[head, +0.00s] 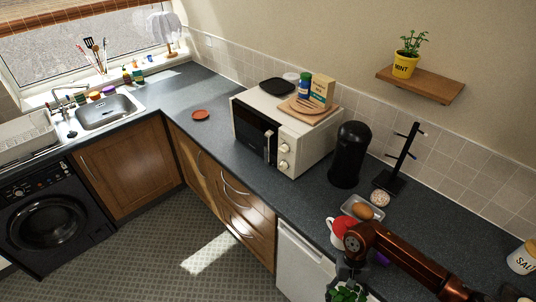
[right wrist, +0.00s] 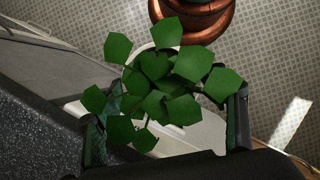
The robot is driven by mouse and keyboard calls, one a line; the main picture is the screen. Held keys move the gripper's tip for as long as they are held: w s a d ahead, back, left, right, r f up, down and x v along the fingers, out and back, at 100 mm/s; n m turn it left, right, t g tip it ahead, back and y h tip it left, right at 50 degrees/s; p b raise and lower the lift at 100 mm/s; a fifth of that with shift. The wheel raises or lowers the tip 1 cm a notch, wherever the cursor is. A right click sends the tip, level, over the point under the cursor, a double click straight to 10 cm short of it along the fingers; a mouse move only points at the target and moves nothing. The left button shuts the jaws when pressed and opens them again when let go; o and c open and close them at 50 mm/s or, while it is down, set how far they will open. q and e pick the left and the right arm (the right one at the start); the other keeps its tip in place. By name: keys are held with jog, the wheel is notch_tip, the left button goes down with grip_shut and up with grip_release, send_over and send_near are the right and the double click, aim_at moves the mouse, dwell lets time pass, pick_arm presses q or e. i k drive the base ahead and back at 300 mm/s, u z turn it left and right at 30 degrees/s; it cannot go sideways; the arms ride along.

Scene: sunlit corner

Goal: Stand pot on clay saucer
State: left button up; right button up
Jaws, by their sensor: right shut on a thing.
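The clay saucer (head: 201,114) is a small, flat orange-brown disc on the dark worktop, left of the microwave in the head view. My right gripper (head: 346,284) is at the bottom of the head view, in front of the counter edge and far from the saucer. It is shut on the pot, whose leafy green plant (head: 348,295) shows just below it. In the right wrist view the leaves (right wrist: 160,85) fill the space between the fingers (right wrist: 168,128) and hide most of the pot. My left gripper is not in view.
A white microwave (head: 262,137) carries a board and packets. A black canister (head: 349,155), mug tree (head: 398,165), egg tray (head: 348,208) and red-and-white mug (head: 338,232) stand to its right. The worktop around the saucer is clear. A yellow mint pot (head: 404,66) sits on a wall shelf.

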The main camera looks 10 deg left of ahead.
aim_at(200, 115)
jog(key=z, duration=0.35)
jog(key=k, duration=0.25)
jog(key=u, duration=1.8)
jog(key=i, duration=1)
jog(key=u, duration=0.85)
jog(key=i, duration=1.6)
jog(key=z, duration=1)
jog(key=i, duration=1)
jog(key=z, duration=0.9)
